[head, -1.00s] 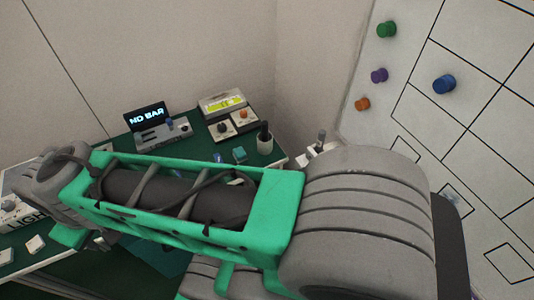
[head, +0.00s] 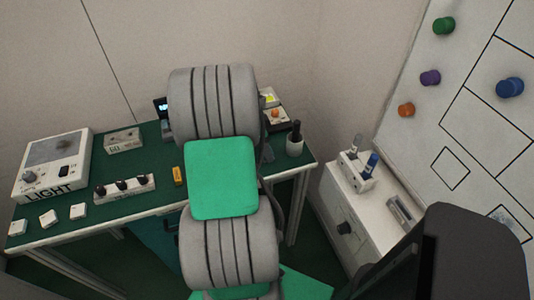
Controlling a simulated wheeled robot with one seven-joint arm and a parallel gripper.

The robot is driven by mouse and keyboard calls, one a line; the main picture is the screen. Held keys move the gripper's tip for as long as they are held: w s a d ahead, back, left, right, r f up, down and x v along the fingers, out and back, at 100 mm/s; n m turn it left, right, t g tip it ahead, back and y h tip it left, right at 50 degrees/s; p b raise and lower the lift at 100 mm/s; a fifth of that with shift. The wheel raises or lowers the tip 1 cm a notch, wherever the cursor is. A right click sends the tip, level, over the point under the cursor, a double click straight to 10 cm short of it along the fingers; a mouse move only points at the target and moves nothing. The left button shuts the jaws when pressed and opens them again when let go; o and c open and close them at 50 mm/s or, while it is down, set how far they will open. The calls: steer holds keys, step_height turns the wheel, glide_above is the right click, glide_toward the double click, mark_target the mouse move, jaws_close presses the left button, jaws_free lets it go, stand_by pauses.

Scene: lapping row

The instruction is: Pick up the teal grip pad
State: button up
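I cannot clearly make out the teal grip pad now. A small dark greyish shape (head: 268,153) shows at the right edge of my arm, left of the pen cup, and I cannot tell whether it is the pad or part of my arm. My raised arm, with grey ribbed links and a bright green cover, hides the middle of the green bench (head: 140,193). My gripper is not in view, so its fingers and anything in them are hidden.
On the bench are a LIGHT box (head: 52,165), a strip with black knobs (head: 124,187), a yellow block (head: 179,176), white tiles (head: 48,218) and a pen cup (head: 295,142). A white cabinet with a marker holder (head: 356,170) stands right, below a whiteboard (head: 480,80).

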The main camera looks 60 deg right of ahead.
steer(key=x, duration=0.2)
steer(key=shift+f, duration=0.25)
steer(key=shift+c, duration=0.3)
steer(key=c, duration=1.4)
